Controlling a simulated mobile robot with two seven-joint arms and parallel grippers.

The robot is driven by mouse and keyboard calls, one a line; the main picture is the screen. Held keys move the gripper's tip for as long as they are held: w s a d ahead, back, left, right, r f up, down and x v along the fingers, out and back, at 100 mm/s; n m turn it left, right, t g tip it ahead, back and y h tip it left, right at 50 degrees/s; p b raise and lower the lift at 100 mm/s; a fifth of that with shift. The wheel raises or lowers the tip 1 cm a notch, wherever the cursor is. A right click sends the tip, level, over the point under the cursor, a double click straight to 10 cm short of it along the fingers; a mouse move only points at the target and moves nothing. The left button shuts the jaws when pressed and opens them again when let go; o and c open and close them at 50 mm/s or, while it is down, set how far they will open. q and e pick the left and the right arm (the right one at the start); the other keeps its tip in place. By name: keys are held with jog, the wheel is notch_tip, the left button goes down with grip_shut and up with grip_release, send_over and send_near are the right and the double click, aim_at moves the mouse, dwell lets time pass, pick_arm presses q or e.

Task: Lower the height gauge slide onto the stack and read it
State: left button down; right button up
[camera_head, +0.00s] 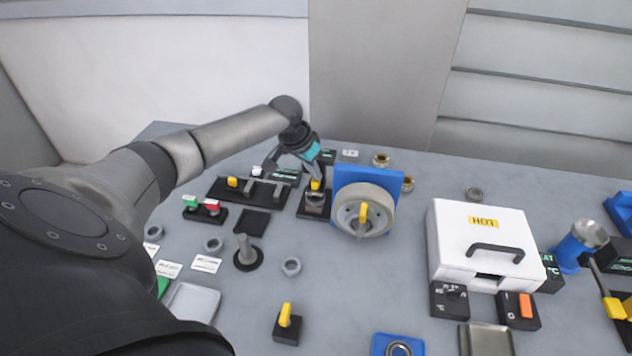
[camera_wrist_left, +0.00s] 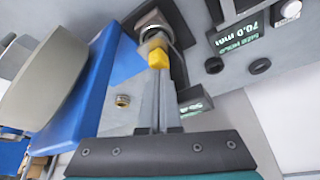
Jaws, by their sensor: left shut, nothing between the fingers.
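My left gripper (camera_head: 314,176) is shut and points down at a small fixture with a yellow block (camera_head: 316,185), a metal body (camera_head: 315,202) and a black base. In the left wrist view, the shut fingers (camera_wrist_left: 158,85) end at the yellow block (camera_wrist_left: 158,60), with round metal beyond it. I cannot tell whether the tips touch the block. A display unit (camera_wrist_left: 240,28) there reads 70.0 mm, upside down. I cannot tell for certain whether the fixture is the height gauge or which part is the stack. My right gripper is not in view.
A blue block with a grey wheel (camera_head: 362,211) stands close right of the fixture. A black slide rail (camera_head: 250,198) lies left. A white case marked HOT (camera_head: 470,240) stands right. Metal rings and a peg on a round base (camera_head: 246,258) sit in front.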

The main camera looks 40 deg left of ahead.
pick_arm(q)
jog(key=shift+f+b, duration=0.35)
jog(key=shift+f, duration=0.6)
notch_tip(320, 180, up, 9)
jog(key=p, duration=1)
jog(key=shift+s, duration=0.1)
dwell(0.4)
